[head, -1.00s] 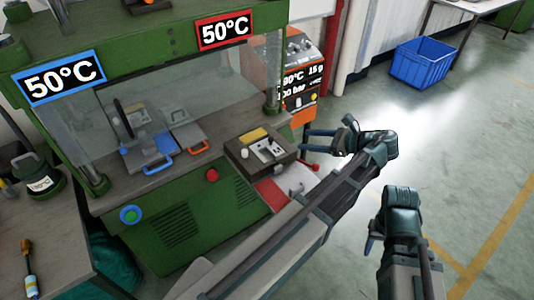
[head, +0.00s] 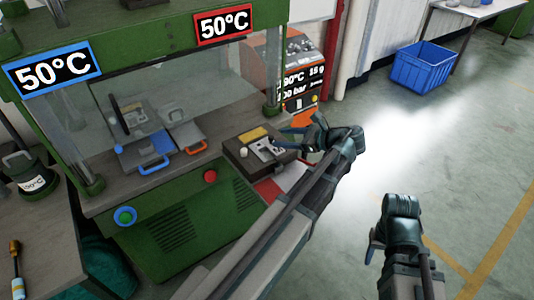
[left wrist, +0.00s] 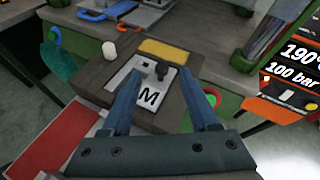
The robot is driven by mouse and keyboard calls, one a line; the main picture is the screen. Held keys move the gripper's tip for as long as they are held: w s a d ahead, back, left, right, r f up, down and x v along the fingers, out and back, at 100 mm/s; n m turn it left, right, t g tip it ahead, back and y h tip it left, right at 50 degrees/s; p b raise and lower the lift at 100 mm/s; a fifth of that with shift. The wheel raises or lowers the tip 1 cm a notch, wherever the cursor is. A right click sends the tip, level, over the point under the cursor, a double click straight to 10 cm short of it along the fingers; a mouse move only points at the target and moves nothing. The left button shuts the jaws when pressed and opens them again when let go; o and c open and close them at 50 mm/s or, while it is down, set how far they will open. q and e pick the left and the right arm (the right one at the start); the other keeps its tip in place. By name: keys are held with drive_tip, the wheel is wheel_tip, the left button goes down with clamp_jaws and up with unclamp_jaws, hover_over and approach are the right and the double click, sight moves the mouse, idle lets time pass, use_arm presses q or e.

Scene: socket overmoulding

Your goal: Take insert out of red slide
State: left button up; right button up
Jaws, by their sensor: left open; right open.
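The slide with the red-orange handle (head: 188,137) lies in the press, right of the slide with the blue handle (head: 150,158). An insert in the red slide is too small to make out. My left gripper (head: 277,146) is open and empty, pointing at the dark block (head: 250,165) in front of the press. In the left wrist view its fingers (left wrist: 162,82) are on either side of a pale metal plate marked M (left wrist: 150,95) with a small dark upright piece (left wrist: 161,70). My right gripper (head: 373,247) is at the lower right, away from the press, partly hidden.
The block carries a yellow pad (left wrist: 163,49) and a white knob (left wrist: 109,50). A red and white surface (head: 270,190) lies below it. An orange machine (head: 300,70) is at the right; a blue crate (head: 425,67) is on the floor.

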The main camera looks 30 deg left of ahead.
sight(273, 138)
use_arm(q)
drive_tip(key=shift+w+a+f+b, duration=0.1)
drive_tip(key=shift+a+f+b, duration=0.45)
drive_tip(key=shift+a+f, duration=0.5)
drive_tip(key=shift+a+r, duration=0.1)
drive_tip(key=shift+a, duration=0.45)
clamp_jaws()
